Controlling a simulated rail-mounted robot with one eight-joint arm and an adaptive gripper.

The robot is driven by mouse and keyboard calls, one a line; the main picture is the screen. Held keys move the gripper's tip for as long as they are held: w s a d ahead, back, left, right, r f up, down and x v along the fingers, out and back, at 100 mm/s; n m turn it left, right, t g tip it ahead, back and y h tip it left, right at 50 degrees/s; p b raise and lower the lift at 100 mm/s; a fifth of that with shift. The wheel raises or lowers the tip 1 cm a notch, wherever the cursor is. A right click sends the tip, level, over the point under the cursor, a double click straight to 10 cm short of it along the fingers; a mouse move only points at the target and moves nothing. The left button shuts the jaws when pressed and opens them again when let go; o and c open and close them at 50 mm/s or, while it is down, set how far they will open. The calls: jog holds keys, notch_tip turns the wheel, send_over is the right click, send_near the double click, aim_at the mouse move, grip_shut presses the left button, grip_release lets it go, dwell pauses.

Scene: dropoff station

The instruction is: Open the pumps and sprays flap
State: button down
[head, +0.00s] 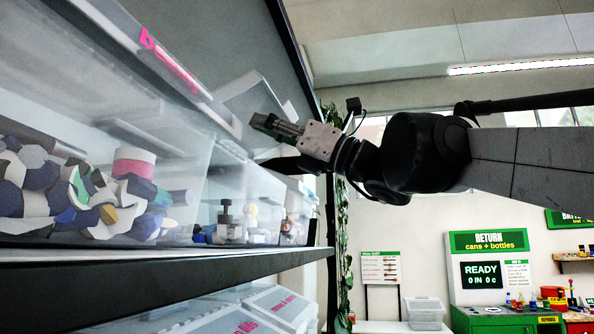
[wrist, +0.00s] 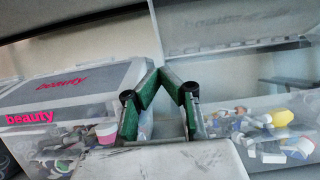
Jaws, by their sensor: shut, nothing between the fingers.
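In the head view a clear bin of small pump and spray bottles (head: 228,222) stands on the shelf, beyond the beauty bin. A pale panel, likely its flap (head: 250,100), stands tilted up above it. In the wrist view the right-hand bin (wrist: 262,135) shows mixed bottles, and a translucent raised panel (wrist: 205,25) is above it. No pumps and sprays label is readable. My gripper (head: 264,123) is shut and empty in front of the raised panel, above the bins. In the wrist view its green-padded fingers (wrist: 162,78) meet at the tips, between the two bins.
The beauty bin (wrist: 65,120) is at left in the wrist view, its grey lid down. The shelf edge (head: 150,275) runs below the bins, with more labelled bins (head: 280,305) underneath. A dark shelf post (head: 330,235) stands near my arm. The right side has open room.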

aim_at(239, 92)
jog(key=a+r+p, duration=0.1)
jog(key=a+r, duration=0.2)
jog(key=r, duration=0.2)
jog(key=shift+w+a, duration=0.25)
jog(key=shift+w, duration=0.1)
jog(key=shift+r+p, duration=0.85)
jog(key=shift+p, duration=0.1)
jog(key=shift+f, duration=0.1)
